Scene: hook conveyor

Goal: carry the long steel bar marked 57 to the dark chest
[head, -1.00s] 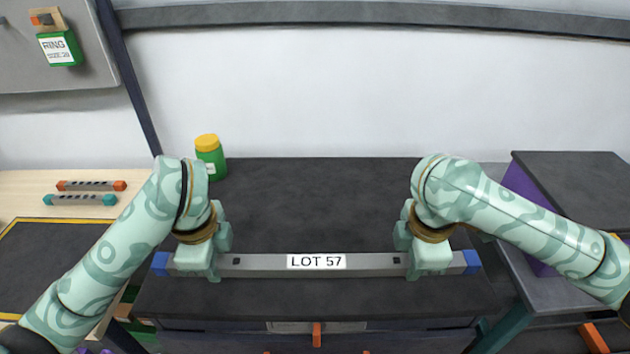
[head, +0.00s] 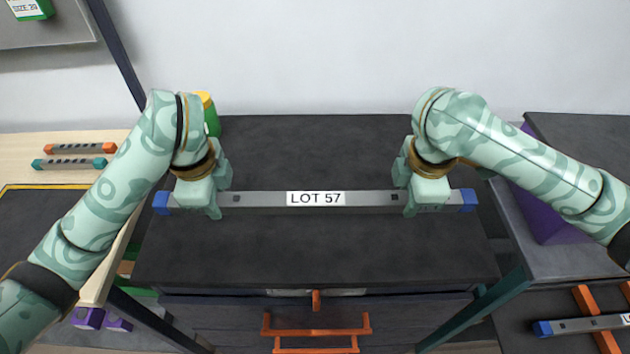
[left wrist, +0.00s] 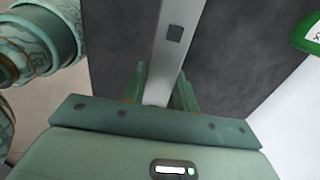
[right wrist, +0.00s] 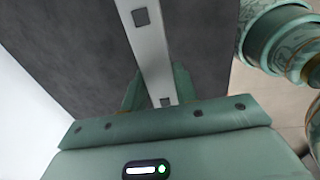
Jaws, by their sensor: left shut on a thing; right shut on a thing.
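The long steel bar (head: 260,200) has blue ends and a white label reading LOT 57. It lies level across the head view, over the dark top of the chest (head: 310,255). My left gripper (head: 208,200) is shut on the bar near its left end. My right gripper (head: 415,198) is shut on it near its right end. The bar also runs between the fingers in the left wrist view (left wrist: 175,55) and the right wrist view (right wrist: 150,50). Whether the bar touches the top or hangs just above it I cannot tell.
Orange handles (head: 316,325) are on the chest's front. A yellow-lidded green jar (head: 210,112) stands behind my left arm. A wooden table (head: 60,142) with two small bars is at left. A dark-topped stand with a purple side (head: 548,215) and another blue-ended bar (head: 575,325) are at right.

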